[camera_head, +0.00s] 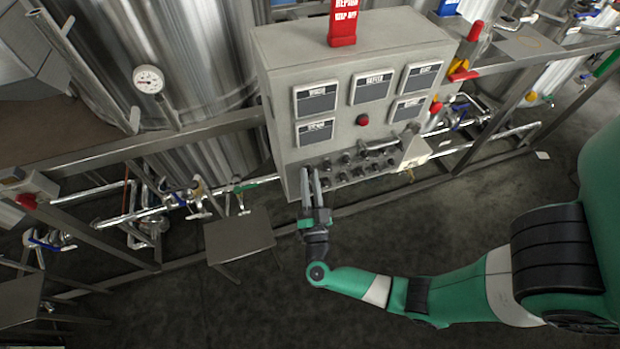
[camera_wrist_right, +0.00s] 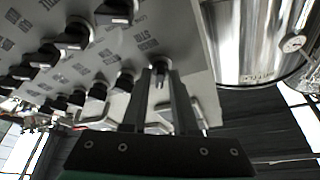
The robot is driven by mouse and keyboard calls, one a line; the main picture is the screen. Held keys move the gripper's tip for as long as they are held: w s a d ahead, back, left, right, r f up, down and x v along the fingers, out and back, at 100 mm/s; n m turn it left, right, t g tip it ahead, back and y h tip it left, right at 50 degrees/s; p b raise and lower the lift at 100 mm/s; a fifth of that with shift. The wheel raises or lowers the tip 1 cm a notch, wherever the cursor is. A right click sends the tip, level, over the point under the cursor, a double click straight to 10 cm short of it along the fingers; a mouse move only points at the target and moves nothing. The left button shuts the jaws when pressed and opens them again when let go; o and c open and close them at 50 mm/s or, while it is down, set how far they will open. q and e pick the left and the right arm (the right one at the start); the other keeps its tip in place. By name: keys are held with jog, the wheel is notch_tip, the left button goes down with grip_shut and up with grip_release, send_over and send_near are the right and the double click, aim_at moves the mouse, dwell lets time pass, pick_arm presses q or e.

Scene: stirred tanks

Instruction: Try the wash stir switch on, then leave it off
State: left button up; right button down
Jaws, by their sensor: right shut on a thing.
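The grey control cabinet (camera_head: 275,100) carries rows of small dark rotary switches (camera_head: 350,172) on its lower front. My right gripper (camera_head: 311,180) reaches up to the left end of these rows. In the right wrist view its two fingers (camera_wrist_right: 160,80) are shut on a switch knob (camera_wrist_right: 160,64), the wash stir switch by its place beside a label (camera_wrist_right: 146,38) that seems to end in STIR. The fingers hide most of the knob, so I cannot tell whether it is turned on or off. My left gripper is not in view.
A red lamp (camera_head: 363,120) and several display panels (camera_head: 372,88) sit above the switches. Another switch knob (camera_wrist_right: 117,12) is close to my fingers. A steel tank (camera_head: 190,60) stands behind, a small metal table (camera_head: 238,236) at left. The floor in front is clear.

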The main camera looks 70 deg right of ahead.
dwell(0.3)
jog(key=c, duration=0.9)
grip_release()
jog(key=v, duration=1.1)
jog(key=shift+s+a+f, duration=0.15)
jog(key=shift+a, duration=0.05)
jog(key=shift+d, duration=0.1)
